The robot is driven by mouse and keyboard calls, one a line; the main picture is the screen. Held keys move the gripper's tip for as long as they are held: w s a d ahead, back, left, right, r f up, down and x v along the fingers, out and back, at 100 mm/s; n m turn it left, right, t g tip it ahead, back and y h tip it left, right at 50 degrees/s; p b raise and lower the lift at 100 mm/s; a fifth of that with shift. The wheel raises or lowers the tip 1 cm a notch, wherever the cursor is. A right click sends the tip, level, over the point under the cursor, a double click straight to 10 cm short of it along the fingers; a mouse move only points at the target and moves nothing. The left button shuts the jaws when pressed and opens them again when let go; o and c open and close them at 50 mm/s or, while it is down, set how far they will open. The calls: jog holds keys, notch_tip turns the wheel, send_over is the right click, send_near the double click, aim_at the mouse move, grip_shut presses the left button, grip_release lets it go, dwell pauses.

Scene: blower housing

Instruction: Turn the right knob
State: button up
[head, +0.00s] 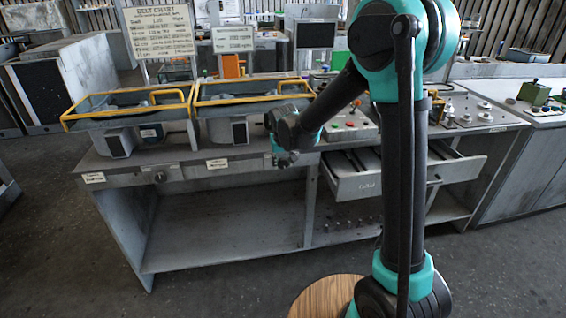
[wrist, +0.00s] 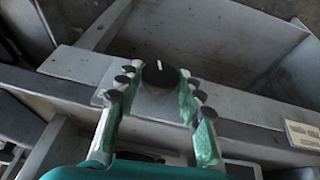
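The right knob is a round black knob with a white pointer line (wrist: 160,74), on a light metal plate on the front rail of the bench. In the wrist view it sits between the tips of my gripper's two fingers (wrist: 157,84). The fingers are apart, one on each side, and I cannot tell whether either touches it. In the head view my gripper (head: 284,160) is at the bench's front rail and hides this knob. Another knob (head: 160,177) shows farther left on the same rail.
An open drawer (head: 385,184) juts out right of my gripper, behind my arm. Two yellow-railed trays (head: 130,105) (head: 252,93) stand on the bench. A control box with red and green buttons (head: 350,126) sits right of them.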

jog(key=c, duration=0.6)
jog(key=shift+o, duration=0.2)
jog(key=shift+a, duration=0.1)
jog(key=h, duration=0.2)
jog(key=n+t+h, duration=0.1)
jog(key=h, duration=0.1)
jog(key=shift+s+a+f, duration=0.15)
jog(key=shift+a, duration=0.25)
jog(key=h, duration=0.1)
jog(key=t+h, duration=0.1)
jog(key=h, duration=0.1)
jog(key=n+t+h, duration=0.1)
jog(key=shift+a+f+h, duration=0.25)
jog(key=shift+f+h, duration=0.05)
jog(key=shift+h, duration=0.1)
jog(key=n+t+h, duration=0.1)
jog(key=h, duration=0.1)
jog(key=t+h, duration=0.1)
jog(key=h, duration=0.1)
jog(key=shift+s+a+f+n+t+h, duration=0.1)
jog(key=shift+f+n+t+h, duration=0.2)
jog(key=shift+f+n+t, duration=0.1)
jog(key=n+t+h, duration=0.1)
jog(key=t+h, duration=0.1)
jog(key=n+t+h, duration=0.1)
jog(key=shift+f+n+t+h, duration=0.3)
jog(key=shift+f+t+h, duration=0.1)
jog(key=o, duration=1.2)
jog(key=shift+c, duration=0.2)
